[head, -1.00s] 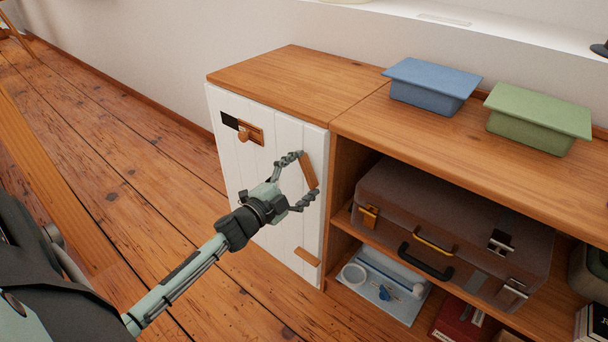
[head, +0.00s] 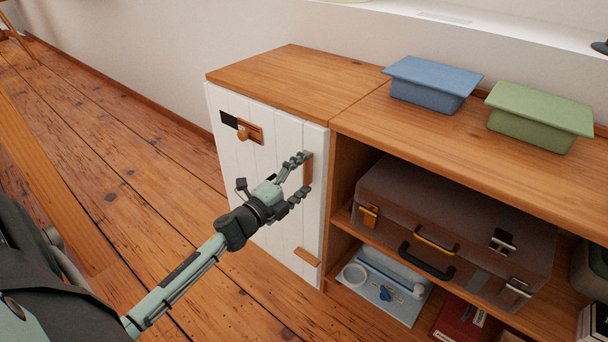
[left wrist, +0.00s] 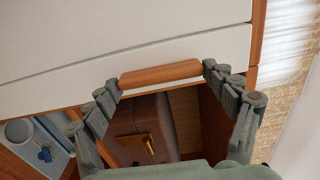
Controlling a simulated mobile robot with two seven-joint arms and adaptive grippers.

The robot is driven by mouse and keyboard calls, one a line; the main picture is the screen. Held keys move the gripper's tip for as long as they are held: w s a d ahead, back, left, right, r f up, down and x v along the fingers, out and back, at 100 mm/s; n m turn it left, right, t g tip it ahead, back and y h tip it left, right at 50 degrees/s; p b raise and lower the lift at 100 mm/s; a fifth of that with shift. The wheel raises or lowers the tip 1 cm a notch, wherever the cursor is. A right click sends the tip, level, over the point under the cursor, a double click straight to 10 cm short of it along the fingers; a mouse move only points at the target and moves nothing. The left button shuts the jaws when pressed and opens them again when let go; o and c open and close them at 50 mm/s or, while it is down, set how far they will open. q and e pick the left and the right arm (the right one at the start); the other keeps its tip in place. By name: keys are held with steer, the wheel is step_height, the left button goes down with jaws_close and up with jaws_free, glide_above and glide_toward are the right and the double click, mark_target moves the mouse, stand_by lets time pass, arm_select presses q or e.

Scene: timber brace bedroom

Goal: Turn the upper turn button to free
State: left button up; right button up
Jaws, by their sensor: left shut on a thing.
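The upper turn button (head: 307,168) is a small wooden bar near the right edge of the white door (head: 279,130). It stands upright, about parallel to that edge. My left gripper (head: 301,174) is shut on it, with one finger at its upper end and one at its lower end. In the left wrist view the bar (left wrist: 160,74) spans the space between the fingertips of my left gripper (left wrist: 161,79). The lower turn button (head: 307,257) lies crosswise near the door's bottom right. My right gripper is not in view.
A wooden knob (head: 242,134) sits by a dark and wooden plate at the door's upper left. Right of the door, open shelves hold a brown suitcase (head: 455,220) and a tray (head: 383,285). Blue (head: 432,85) and green (head: 540,118) boxes stand on top.

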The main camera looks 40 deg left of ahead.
arm_select(q)
steer(key=o, duration=1)
steer(key=shift+o, duration=0.2)
steer(key=s, duration=1.2)
steer(key=shift+a, duration=0.45)
